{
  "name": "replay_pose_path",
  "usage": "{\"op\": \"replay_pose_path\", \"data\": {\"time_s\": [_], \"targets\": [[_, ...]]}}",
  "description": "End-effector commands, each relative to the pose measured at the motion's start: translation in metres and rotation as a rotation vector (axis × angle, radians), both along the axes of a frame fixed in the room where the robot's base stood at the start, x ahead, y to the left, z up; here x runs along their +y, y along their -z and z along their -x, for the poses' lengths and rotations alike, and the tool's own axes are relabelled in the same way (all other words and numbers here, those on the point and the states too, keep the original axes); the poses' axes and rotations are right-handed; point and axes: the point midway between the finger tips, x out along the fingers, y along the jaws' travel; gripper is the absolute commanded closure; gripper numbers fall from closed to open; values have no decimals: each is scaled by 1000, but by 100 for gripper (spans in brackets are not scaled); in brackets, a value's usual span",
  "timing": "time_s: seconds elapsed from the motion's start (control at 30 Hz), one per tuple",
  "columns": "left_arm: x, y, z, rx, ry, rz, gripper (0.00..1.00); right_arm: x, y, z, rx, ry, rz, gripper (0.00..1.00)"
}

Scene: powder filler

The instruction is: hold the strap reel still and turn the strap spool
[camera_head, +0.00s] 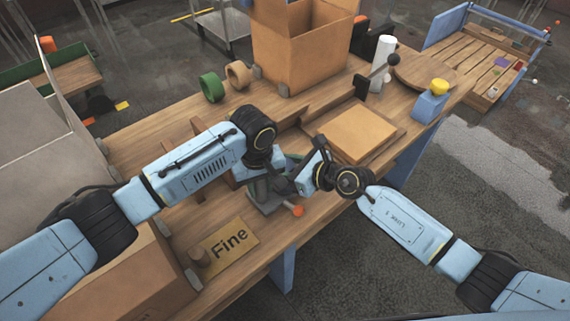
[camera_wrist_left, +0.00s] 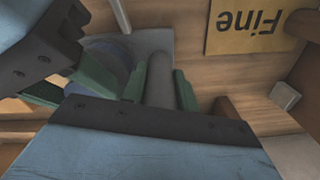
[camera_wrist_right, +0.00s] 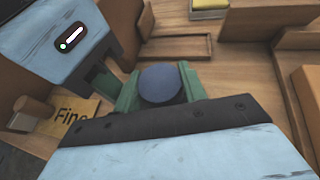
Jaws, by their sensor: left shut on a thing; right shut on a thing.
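The strap reel is a grey stand (camera_head: 262,201) near the table's front edge, largely hidden by my arms. In the left wrist view its grey post (camera_wrist_left: 161,80) is between the green fingers of my left gripper (camera_wrist_left: 160,88), which is shut on it. The strap spool shows in the right wrist view as a round blue-grey piece (camera_wrist_right: 160,83). My right gripper (camera_wrist_right: 158,88) is shut on it, a green finger on each side. In the head view the two grippers are close together, and the spool is mostly hidden. An orange knob (camera_head: 297,210) shows beside the stand.
A "Fine" sign (camera_head: 229,241) lies in front, beside a small brown cylinder (camera_head: 200,257). A large carton (camera_head: 295,50), a green roll (camera_head: 211,87) and a tan roll (camera_head: 237,74) stand behind. A flat cardboard piece (camera_head: 360,132) lies to the right.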

Motion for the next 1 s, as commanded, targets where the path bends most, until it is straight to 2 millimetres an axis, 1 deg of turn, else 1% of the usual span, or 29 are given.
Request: {"op": "replay_pose_path", "data": {"time_s": [0.4,0.83,0.87,0.9,1.0], "targets": [[-2,-2,-1,-3,1,5,100,2,0,1,-3,147,-6,81],[-1,-2,-1,-3,0,5,100,0,0,1,-2,168,-4,81],[-1,-2,-1,-3,0,5,100,0,0,1,-2,168,-4,56],[-1,-2,-1,-3,0,5,100,0,0,1,-3,167,-4,51],[-1,-2,-1,-2,0,4,100,0,0,0,-3,168,-3,49]]}}
